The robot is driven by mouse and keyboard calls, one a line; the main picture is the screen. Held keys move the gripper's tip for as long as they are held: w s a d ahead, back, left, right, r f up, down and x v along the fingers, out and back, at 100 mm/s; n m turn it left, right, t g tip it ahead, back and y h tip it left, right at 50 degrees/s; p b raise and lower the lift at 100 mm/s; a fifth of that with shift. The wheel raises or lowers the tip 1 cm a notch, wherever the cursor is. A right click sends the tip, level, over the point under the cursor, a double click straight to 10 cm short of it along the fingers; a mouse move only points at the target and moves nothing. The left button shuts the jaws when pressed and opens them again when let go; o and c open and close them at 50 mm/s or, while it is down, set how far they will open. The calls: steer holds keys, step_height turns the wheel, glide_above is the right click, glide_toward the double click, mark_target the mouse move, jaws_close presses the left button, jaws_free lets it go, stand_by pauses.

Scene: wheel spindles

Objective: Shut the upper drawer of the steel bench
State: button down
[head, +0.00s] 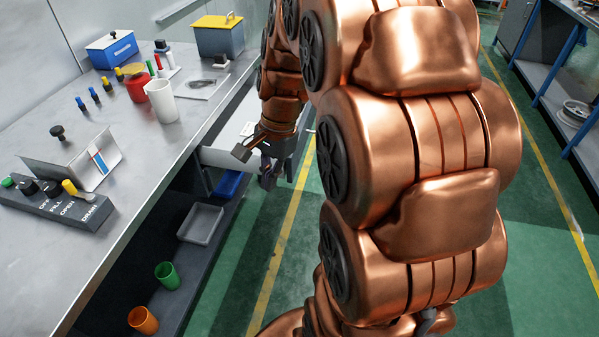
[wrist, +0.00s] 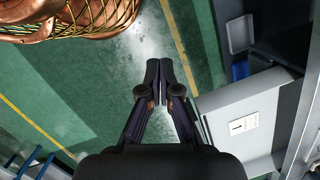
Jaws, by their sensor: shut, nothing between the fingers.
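The steel bench (head: 45,270) runs along the left of the head view. Its upper drawer (head: 226,158) stands pulled out over the aisle, partly hidden behind my arm. In the wrist view the open drawer (wrist: 222,98) lies to the right, with a white card bearing a dark mark inside. My gripper (head: 272,180) is beside the drawer's outer end in the head view. In the wrist view my gripper (wrist: 166,88) is shut and empty, its fingertips together, left of the drawer front. I cannot tell whether it touches the drawer.
On the bench stand a white cup (head: 162,101), a red container (head: 136,89), a yellow-lidded box (head: 218,36) and a valve panel (head: 55,203). The lower shelf holds a grey tray (head: 201,224), a green cup (head: 168,275) and an orange cup (head: 143,320). Green floor beside the bench is clear.

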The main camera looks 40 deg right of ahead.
steer(key=w+d+f+m+t+b, duration=0.1)
steer(key=w+d+f+m+b, duration=0.15)
steer(key=d+m, duration=0.4)
steer(key=w+d+f+m+t+b, duration=0.1)
steer(key=d+f+m, duration=0.2)
steer(key=d, duration=0.6)
steer(key=w+d+f+m+t+b, duration=0.1)
steer(key=w+d+f+m, duration=0.15)
steer(key=d+m, duration=0.4)
steer(key=w+a+f+n, duration=0.2)
steer(key=w+f, duration=0.4)
steer(key=f, duration=0.3)
steer(key=shift+a+f, duration=0.35)
steer(key=shift+a, duration=0.05)
steer(key=shift+p, duration=0.35)
